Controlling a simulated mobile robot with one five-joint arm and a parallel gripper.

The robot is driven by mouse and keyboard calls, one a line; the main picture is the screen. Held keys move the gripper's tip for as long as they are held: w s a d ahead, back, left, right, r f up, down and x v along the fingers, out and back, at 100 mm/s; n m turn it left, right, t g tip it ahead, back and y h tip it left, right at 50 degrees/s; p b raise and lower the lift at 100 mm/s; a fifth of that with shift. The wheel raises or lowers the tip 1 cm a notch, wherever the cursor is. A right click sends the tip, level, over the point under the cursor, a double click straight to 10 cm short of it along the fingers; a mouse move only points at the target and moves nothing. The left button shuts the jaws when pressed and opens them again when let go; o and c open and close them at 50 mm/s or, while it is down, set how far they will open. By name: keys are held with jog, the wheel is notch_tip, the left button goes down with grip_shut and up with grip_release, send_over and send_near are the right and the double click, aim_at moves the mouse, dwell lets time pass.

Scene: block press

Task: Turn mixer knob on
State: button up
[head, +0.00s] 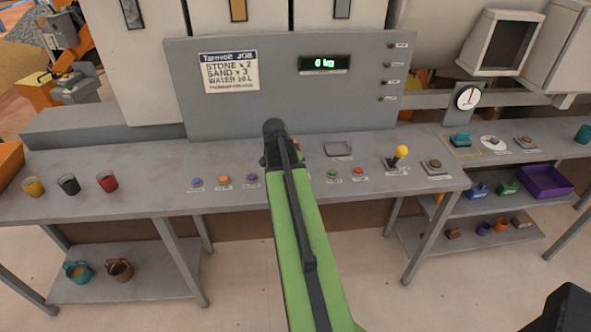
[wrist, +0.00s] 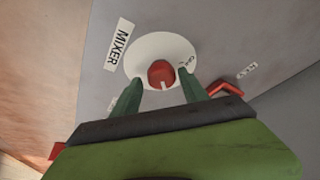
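In the wrist view, a red mixer knob (wrist: 158,70) sits at the middle of a round white dial (wrist: 148,44) on a grey panel. A "MIXER" label (wrist: 117,48) is beside the dial. A pale mark on the knob points down toward my gripper. Small lettering on the dial's right side is too small to read. My gripper (wrist: 160,79) is open, with one green finger on each side of the knob; I cannot tell whether they touch it. In the head view my arm hides the knob and my fingers.
A red bracket-like part (wrist: 228,88) is right of the dial. On the grey bench are coloured buttons (head: 225,180), a yellow-topped lever (head: 401,152) and several cups (head: 68,184). A control panel (head: 290,90) with a lit display (head: 324,63) stands behind my arm's end.

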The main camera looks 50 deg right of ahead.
jog(key=shift+o, duration=0.3)
jog(key=shift+w, duration=0.1)
jog(key=shift+a+r, duration=0.1)
jog(key=shift+r, duration=0.15)
jog(key=p+v, duration=1.6)
jog(key=v, duration=0.1)
jog(key=shift+f, duration=0.1)
